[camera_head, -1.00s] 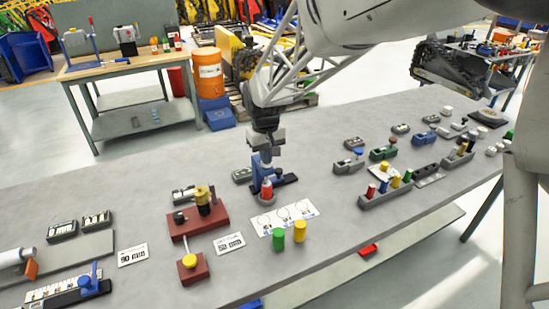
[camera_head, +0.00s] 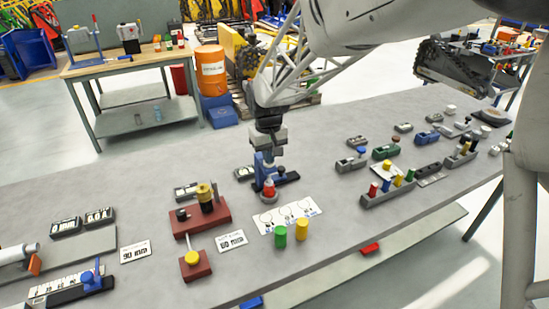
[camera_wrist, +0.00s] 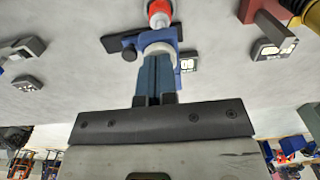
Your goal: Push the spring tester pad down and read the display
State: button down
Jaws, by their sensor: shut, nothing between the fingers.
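The spring tester appears to be the blue stand (camera_head: 262,162) near the middle of the bench, with a red part (camera_head: 269,186) on a pale round base at its front. In the wrist view the blue stand (camera_wrist: 158,40) lies beyond my fingers, and the red part (camera_wrist: 159,8) is at the top edge. My gripper (camera_head: 272,152) is shut and empty, right over the stand. It also shows in the wrist view (camera_wrist: 155,98). I cannot tell whether it touches the tester.
A dark red fixture (camera_head: 200,218) with a yellow-topped post stands to the left. A white card (camera_head: 287,215) and the green (camera_head: 280,237) and yellow (camera_head: 302,229) cylinders are in front. A grey rack (camera_head: 389,192) of colored pegs is at right.

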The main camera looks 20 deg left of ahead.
dwell(0.3)
jog(key=shift+r, duration=3.35)
jog(key=shift+d+r, duration=0.1)
jog(key=shift+d, duration=0.1)
jog(key=s+d+r+m+t, duration=0.1)
jog(key=s+d+r+m, duration=0.2)
jog(key=d, duration=1)
jog(key=s+d+r+m, duration=0.1)
jog(key=s+d+r, duration=0.35)
jog(key=d, duration=0.75)
jog(key=s+d+f+m, duration=0.2)
jog(key=s+d, duration=0.7)
jog(key=s, duration=0.1)
jog(key=s+d+f+m+t, duration=0.1)
jog(key=s+d+f+m, duration=0.1)
jog(key=s+d, duration=0.7)
jog(key=shift+s+d+m+t, duration=0.3)
jog(key=shift+s+d+m, duration=0.1)
jog(key=shift+s+m, duration=0.25)
